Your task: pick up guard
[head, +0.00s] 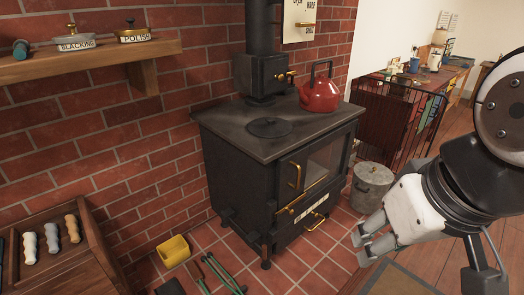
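A dark guard (388,122) with thin upright bars and a top rail stands on the floor to the right of the stove, against the white wall's side. Its lower left part is hidden behind the stove, and a lidded metal bucket stands in front of it. My gripper (361,248) is at the lower right, in front of the bucket and apart from the guard. Its fingers point left, with a gap between the tips and nothing seen between them.
A black stove (240,176) with brass handles fills the middle; a red kettle (319,95) sits on it. The lidded bucket (371,187) stands right of it. A cluttered table (455,70) stands behind.

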